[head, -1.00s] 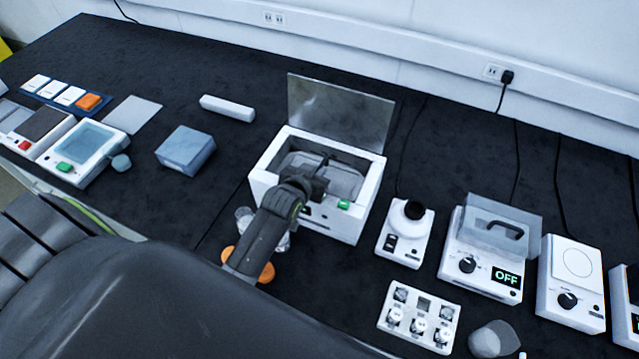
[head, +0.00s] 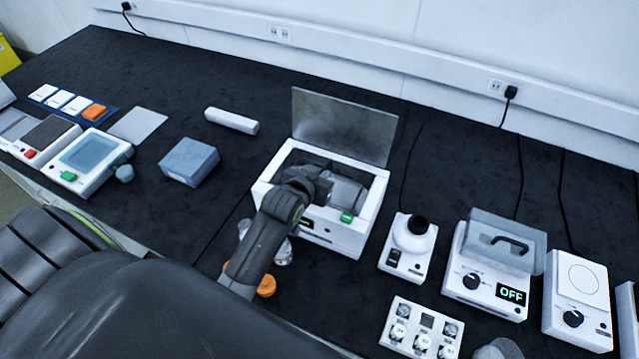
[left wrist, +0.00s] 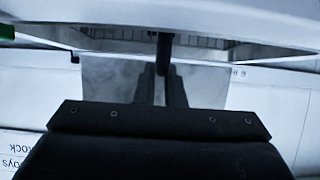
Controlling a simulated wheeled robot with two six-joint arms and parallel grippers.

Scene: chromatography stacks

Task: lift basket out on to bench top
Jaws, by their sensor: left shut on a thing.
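The white bath (head: 330,232) stands on the dark bench top with its grey lid (head: 343,127) raised at the back. My left gripper (head: 318,184) is over the bath's opening, its arm coming across the front wall. In the left wrist view my left gripper (left wrist: 163,84) is shut on a dark upright bar, which looks like the basket's handle. A strip of the basket's (left wrist: 215,43) mesh shows beyond it. In the head view a grey part of the basket (head: 347,193) shows beside the gripper. The rest is hidden, so its height over the bath floor cannot be told.
A blue-grey block (head: 189,161) and a white bar (head: 231,121) lie left of the bath, with clear bench around them. A white device with a black top (head: 408,245) stands close to its right. Glassware and an orange item (head: 266,287) sit near its front left.

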